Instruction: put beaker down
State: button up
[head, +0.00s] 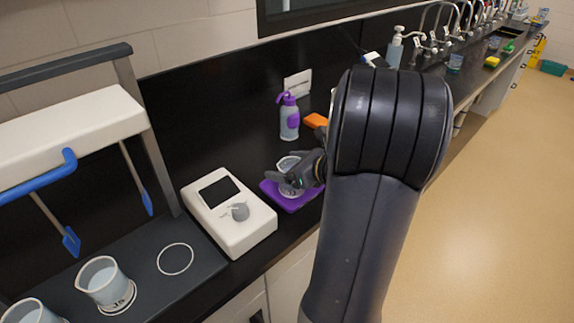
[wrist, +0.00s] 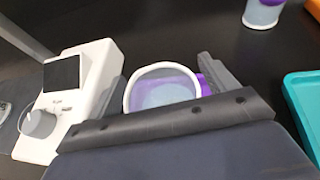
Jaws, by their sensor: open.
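A clear beaker (head: 287,163) with a pale rim stands on a purple mat (head: 282,201) on the black bench in the head view. The beaker also shows in the wrist view (wrist: 163,92), seen from above, upright, with bluish liquid or a tinted bottom. My gripper (head: 303,178) is open at the beaker, its dark fingers low beside it. In the wrist view, one finger stands just right of the beaker.
A white device (head: 229,212) with a dark screen and grey knob stands just left of the mat. Behind are a purple-topped spray bottle (head: 289,118) and an orange block (head: 316,121). Other beakers (head: 104,284) stand on the dark base at lower left. A teal tray (wrist: 303,105) lies right.

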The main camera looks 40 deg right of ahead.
jog(key=v, duration=1.2)
jog(key=shift+a, duration=0.1)
jog(key=x, duration=1.1)
jog(key=shift+w, duration=0.25)
jog(key=shift+w+a+f, duration=0.1)
jog(key=shift+w+f, duration=0.15)
jog(key=shift+r, duration=0.2)
